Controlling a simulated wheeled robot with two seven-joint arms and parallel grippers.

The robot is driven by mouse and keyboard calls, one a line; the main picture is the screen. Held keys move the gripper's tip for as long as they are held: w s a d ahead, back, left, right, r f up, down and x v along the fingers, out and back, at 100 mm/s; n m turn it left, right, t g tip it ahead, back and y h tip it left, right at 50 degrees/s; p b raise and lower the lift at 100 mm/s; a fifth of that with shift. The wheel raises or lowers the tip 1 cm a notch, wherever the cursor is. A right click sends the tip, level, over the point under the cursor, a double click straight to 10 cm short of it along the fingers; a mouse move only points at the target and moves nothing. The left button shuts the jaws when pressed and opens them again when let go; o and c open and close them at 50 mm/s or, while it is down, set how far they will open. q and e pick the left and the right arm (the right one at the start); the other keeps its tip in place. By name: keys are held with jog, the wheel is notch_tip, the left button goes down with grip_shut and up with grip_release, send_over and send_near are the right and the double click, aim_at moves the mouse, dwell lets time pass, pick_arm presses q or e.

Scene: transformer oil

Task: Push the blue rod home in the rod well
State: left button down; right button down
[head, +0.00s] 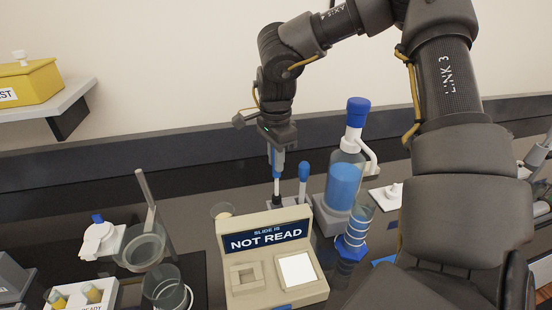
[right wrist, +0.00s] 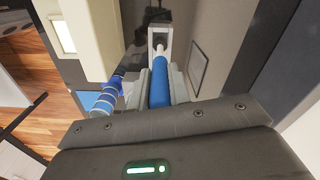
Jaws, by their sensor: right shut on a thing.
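My right gripper (head: 277,160) points down behind the reader box and is shut on the blue rod. In the right wrist view the jaws (right wrist: 160,85) clasp the rod's blue handle (right wrist: 160,92) from both sides. The rod's thinner pale end points away from the jaws to a light, square-rimmed block (right wrist: 160,33), perhaps the rod well. In the head view the rod's shaft (head: 277,188) goes down upright behind the reader box, which hides its lower end. I cannot tell how deep it sits. My left gripper is not in view.
A "NOT READ" reader box (head: 262,238) stands in front. Another blue-topped rod (head: 304,172) stands just right of my gripper. A blue-capped bottle (head: 344,180) and a blue-based cylinder (head: 357,222) stand farther right. Glassware (head: 145,246) stands left.

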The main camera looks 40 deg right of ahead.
aim_at(276, 176)
jog(key=shift+f+b, duration=2.65)
jog(key=shift+f, duration=0.45)
jog(key=c, duration=1.2)
grip_release()
jog(key=shift+c, duration=0.2)
jog(key=shift+r, duration=0.1)
notch_tip(276, 176, up, 11)
jog(key=shift+f, duration=0.1)
